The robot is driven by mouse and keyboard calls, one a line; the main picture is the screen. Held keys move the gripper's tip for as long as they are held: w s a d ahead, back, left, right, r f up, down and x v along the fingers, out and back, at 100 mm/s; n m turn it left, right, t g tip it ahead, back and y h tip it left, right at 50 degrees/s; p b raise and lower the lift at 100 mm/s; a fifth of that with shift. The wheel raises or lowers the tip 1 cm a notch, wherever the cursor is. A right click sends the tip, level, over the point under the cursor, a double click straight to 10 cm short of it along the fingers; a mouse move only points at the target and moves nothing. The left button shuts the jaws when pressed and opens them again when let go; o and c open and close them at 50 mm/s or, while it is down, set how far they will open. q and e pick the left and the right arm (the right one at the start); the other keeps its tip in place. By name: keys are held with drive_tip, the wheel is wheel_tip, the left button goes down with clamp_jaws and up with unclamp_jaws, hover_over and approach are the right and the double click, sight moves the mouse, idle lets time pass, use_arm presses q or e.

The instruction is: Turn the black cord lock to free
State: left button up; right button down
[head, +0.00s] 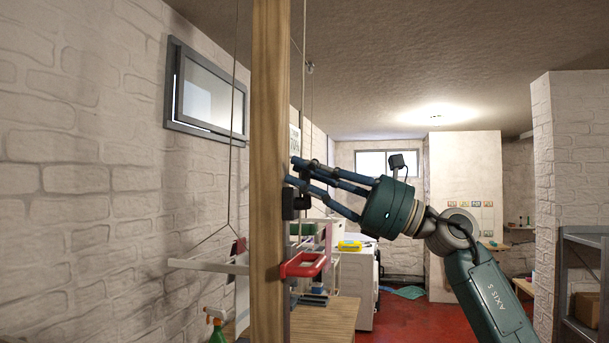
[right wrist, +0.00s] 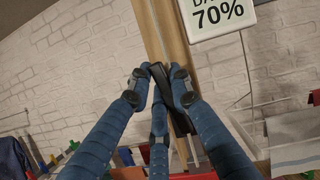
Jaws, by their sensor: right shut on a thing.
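The black cord lock (head: 289,203) is mounted on the right side of an upright wooden post (head: 270,120), near the middle of the head view. My right gripper (head: 302,178) reaches in from the right with its blue fingers at the lock. In the right wrist view the fingers are closed around the dark body of the cord lock (right wrist: 178,121), against the post (right wrist: 172,35). The fingers hide part of the lock, and I cannot tell which way it is turned. My left gripper is in neither view.
A red bracket-like piece (head: 304,265) juts from the post below the lock. Thin cords (head: 230,150) hang beside the post, carrying a pale rack (head: 208,266). A wooden table (head: 322,319) stands below. A sign (right wrist: 218,15) reading 70% is close by in the wrist view.

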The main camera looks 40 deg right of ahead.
idle(0.3)
drive_tip(key=c, duration=1.6)
unclamp_jaws()
drive_tip(key=shift+o, duration=0.3)
